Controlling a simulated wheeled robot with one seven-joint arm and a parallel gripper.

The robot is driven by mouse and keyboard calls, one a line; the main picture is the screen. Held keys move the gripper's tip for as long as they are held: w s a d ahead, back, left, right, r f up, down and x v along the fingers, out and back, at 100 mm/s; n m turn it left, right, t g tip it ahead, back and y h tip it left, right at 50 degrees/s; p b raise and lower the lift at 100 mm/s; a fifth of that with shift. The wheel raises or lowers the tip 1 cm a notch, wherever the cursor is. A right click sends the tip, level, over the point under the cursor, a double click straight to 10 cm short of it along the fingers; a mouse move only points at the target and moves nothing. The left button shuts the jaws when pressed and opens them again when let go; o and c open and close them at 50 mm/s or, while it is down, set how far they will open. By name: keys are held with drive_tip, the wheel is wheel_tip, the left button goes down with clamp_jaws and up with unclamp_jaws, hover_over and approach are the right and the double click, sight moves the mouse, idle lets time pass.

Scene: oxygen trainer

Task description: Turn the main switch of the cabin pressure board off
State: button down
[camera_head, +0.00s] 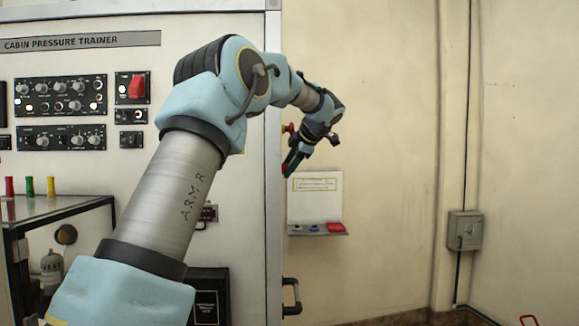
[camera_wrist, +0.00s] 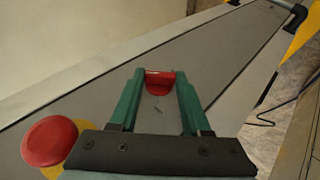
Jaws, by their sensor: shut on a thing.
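The cabin pressure board (camera_head: 235,150) is a white cabinet labelled "CABIN PRESSURE TRAINER" at the left of the head view. My gripper (camera_head: 290,170) is at its right side edge. In the wrist view, the green fingers of my gripper (camera_wrist: 160,78) are closed around a red handle (camera_wrist: 158,86) on a grey side panel, which looks like the main switch. Its lower part and pivot are partly hidden, so its exact setting is unclear. In the head view the handle is mostly hidden behind the gripper.
A red mushroom button (camera_wrist: 50,141) on a yellow base sits beside the gripper's left finger in the wrist view. A small shelf (camera_head: 318,229) with a red item and a white card is below my gripper. A grey wall box (camera_head: 464,230) is at the right.

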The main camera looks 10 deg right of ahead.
drive_tip(key=shift+f, duration=0.1)
wheel_tip(320, 180, down, 3)
drive_tip(key=n+t+y+b, duration=0.1)
drive_tip(key=t+b, duration=0.4)
drive_tip(key=b, duration=0.8)
drive_tip(key=n+t+y+b, duration=0.2)
drive_tip(key=n+t+b, duration=0.2)
drive_tip(key=b, duration=1)
drive_tip(key=n+t+y+b, duration=0.2)
drive_tip(key=t+b, duration=0.4)
drive_tip(key=b, duration=0.8)
drive_tip(key=shift+n, duration=0.6)
drive_tip(key=shift+r+t+y, duration=0.3)
drive_tip(key=shift+c, duration=1.8)
unclamp_jaws()
drive_tip(key=b+v, duration=0.4)
drive_tip(key=v, duration=0.6)
drive_tip(key=shift+s+f, duration=0.25)
drive_tip(key=shift+s, duration=0.05)
